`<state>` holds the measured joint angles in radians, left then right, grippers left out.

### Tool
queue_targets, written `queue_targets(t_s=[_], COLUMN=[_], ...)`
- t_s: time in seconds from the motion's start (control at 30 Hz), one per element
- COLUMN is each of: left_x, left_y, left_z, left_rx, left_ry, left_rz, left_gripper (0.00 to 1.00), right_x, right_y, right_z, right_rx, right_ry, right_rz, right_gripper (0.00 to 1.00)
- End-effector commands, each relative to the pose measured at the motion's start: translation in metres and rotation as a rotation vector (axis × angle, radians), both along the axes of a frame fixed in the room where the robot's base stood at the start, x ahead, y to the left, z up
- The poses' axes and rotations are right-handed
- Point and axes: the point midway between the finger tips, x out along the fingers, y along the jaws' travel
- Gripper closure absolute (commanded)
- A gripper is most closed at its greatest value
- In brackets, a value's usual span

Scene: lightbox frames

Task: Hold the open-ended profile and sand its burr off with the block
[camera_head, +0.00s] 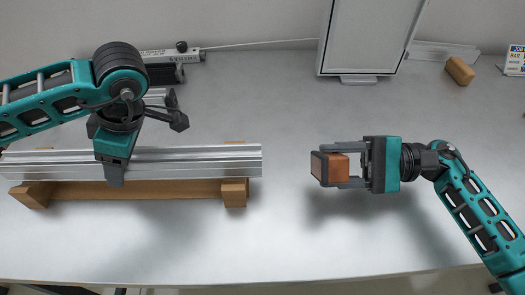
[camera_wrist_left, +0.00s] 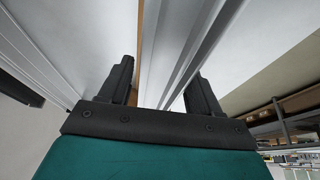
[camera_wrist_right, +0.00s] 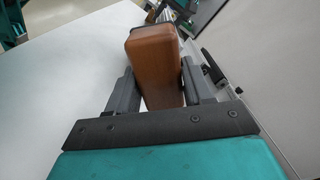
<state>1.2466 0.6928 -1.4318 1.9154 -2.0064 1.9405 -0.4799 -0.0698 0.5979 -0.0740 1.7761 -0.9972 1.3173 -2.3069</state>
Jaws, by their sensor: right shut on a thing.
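The silver open-ended profile (camera_head: 205,160) lies lengthwise on a wooden cradle (camera_head: 234,193) at left, its right end free beyond the cradle. No burr can be made out. My left gripper (camera_head: 116,178) is above the profile near its middle; its fingers (camera_wrist_left: 160,85) stand apart on either side of it, with a gap showing at one finger. My right gripper (camera_head: 340,166) is shut on the orange-brown sanding block (camera_head: 336,168), which has a dark face towards the profile. The block also shows between the fingers in the right wrist view (camera_wrist_right: 155,60). It is held clear of the profile's end.
A white panel-like box (camera_head: 365,38) stands at the back. A small tan block (camera_head: 460,70) lies at the back right near a printed card (camera_head: 515,60). A grey metal device (camera_head: 165,65) is at the back left. The table between profile and block is clear.

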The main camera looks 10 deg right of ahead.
Motion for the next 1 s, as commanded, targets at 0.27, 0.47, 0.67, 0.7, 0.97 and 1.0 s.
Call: queue_targets(t_s=[0.27,0.47,0.67,0.7,0.97,1.0], left_x=[0.0,0.0,0.0,0.0,-0.002,-0.002], left_y=[0.0,-0.003,-0.015,-0.018,-0.035,-0.037], left_z=[0.0,0.005,0.035,0.043,0.084,0.089], left_rx=[-0.001,-0.002,-0.001,-0.002,0.0,0.001], left_ry=[0.0,0.0,-0.005,-0.007,-0.006,-0.005], left_rz=[0.0,-0.001,-0.003,-0.003,-0.002,-0.001], left_gripper=[0.23,0.23,0.23,0.23,0.23,0.23], right_x=[0.0,0.0,0.0,0.0,0.0,0.0], right_y=[0.0,0.0,0.0,0.0,0.0,0.0], right_z=[0.0,0.0,0.0,0.0,0.0,0.0], right_rx=[0.001,0.001,0.001,0.001,0.0,0.0], right_ry=[0.0,0.0,0.0,0.0,0.0,0.0], right_rz=[0.0,0.0,-0.001,-0.001,0.0,0.0], right_gripper=[0.73,0.73,0.73,0.73,0.73,0.73])
